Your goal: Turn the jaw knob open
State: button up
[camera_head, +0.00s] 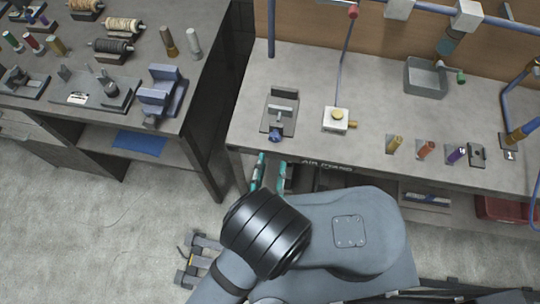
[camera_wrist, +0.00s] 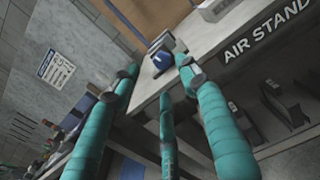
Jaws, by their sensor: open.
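The jaw knob (camera_head: 276,134) is a small blue lobed knob on the front end of a grey vise-like fixture (camera_head: 280,104), near the front edge of the bench marked AIR STAND. In the wrist view the blue knob (camera_wrist: 162,61) shows ahead, between and beyond my fingertips. My gripper (camera_head: 272,160) has teal fingers with dark tips. It is open and empty, just off the front edge of the bench, in front of the knob. The fingers in the wrist view (camera_wrist: 158,78) stand spread apart and do not appear to touch the knob.
A white block with a brass knob (camera_head: 336,119) stands right of the fixture. Several coloured fittings (camera_head: 425,150) line the front edge farther right. A grey basin (camera_head: 425,77) sits behind. A second table (camera_head: 200,80) at left carries spools and tools. The bench edge lies close to my fingers.

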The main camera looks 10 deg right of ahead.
aim_at(274, 140)
jog(key=shift+s, duration=0.35)
jog(key=shift+a, duration=0.1)
jog(key=shift+c, duration=0.2)
jog(key=shift+c, duration=0.7)
jog(key=m+b, duration=0.3)
jog(key=shift+s+a+m, duration=0.2)
jog(key=shift+s+m, duration=0.1)
jog(key=shift+s, duration=0.1)
jog(key=shift+c, duration=0.5)
jog(key=w+d+m, duration=0.1)
jog(key=w, duration=0.2)
jog(key=w+d+m, duration=0.1)
jog(key=w, duration=0.2)
jog(key=w+d+m+p, duration=0.1)
jog(key=w, duration=0.2)
jog(key=shift+w+d+f+m, duration=0.2)
jog(key=shift+m, duration=0.2)
jog(key=shift+c, duration=1.4)
